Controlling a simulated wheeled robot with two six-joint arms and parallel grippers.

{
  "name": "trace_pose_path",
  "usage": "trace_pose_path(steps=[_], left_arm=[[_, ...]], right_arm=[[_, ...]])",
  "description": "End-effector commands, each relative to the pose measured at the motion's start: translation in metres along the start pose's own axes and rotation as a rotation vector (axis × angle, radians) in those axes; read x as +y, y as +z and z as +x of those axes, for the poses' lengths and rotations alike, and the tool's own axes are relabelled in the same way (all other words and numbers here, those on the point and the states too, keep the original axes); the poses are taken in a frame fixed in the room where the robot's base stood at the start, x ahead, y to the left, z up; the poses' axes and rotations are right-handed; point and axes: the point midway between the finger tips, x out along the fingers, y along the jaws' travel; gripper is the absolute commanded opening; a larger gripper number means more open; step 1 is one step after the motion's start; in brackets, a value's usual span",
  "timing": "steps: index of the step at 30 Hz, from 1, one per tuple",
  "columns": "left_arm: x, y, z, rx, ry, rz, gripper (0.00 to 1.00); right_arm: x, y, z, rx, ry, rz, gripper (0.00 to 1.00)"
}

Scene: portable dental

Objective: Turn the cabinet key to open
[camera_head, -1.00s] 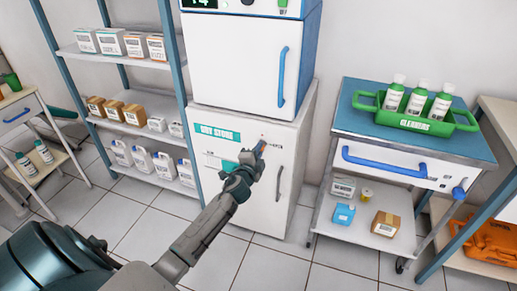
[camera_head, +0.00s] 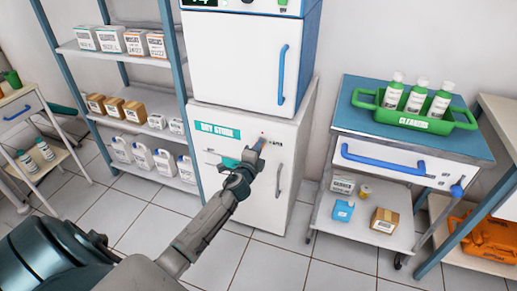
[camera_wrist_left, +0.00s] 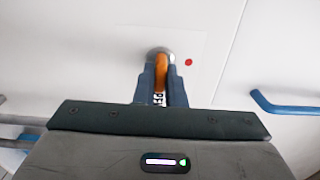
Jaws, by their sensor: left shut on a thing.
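The white cabinet (camera_head: 242,212) labelled "DRY STORE" is closed, with a grey vertical handle (camera_head: 279,181) on its door. My left gripper (camera_head: 258,148) is at the lock on the upper part of the door. In the left wrist view, the orange key (camera_wrist_left: 161,70) sits in the round metal lock (camera_wrist_left: 156,52). My left gripper's dark fingers (camera_wrist_left: 161,85) are shut on the key from both sides. A red dot (camera_wrist_left: 188,62) is on the plate right of the lock. The key's lower part is partly hidden between the fingers. My right gripper is not in view.
A white unit with a blue handle (camera_head: 283,75) stands on the cabinet. A shelf rack (camera_head: 127,58) stands at left. A blue-topped trolley (camera_head: 345,118) with a green bottle carrier (camera_head: 401,116) stands at right. The tiled floor (camera_head: 265,265) in front is clear.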

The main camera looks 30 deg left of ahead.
Motion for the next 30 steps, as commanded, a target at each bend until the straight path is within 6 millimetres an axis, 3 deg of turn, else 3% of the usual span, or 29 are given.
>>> trace_pose_path(steps=[1,2,4,5,17,30], left_arm=[[0.001,0.0,0.0,0.001,0.001,0.0,0.0],[0.001,0.0,0.0,0.001,0.001,0.0,0.16],[0.001,0.0,0.0,0.0,0.001,0.0,0.3],[0.001,0.0,0.0,0.0,0.001,0.0,0.32],[0.002,0.0,-0.01,0.0,0.002,0.001,0.32],[0.002,-0.001,-0.088,0.001,0.002,0.001,0.32]], right_arm=[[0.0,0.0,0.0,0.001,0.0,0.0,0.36],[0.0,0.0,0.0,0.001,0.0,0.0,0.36],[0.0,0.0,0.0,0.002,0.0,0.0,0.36],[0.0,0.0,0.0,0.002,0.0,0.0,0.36],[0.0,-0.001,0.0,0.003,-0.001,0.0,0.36],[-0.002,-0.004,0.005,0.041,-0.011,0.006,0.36]])
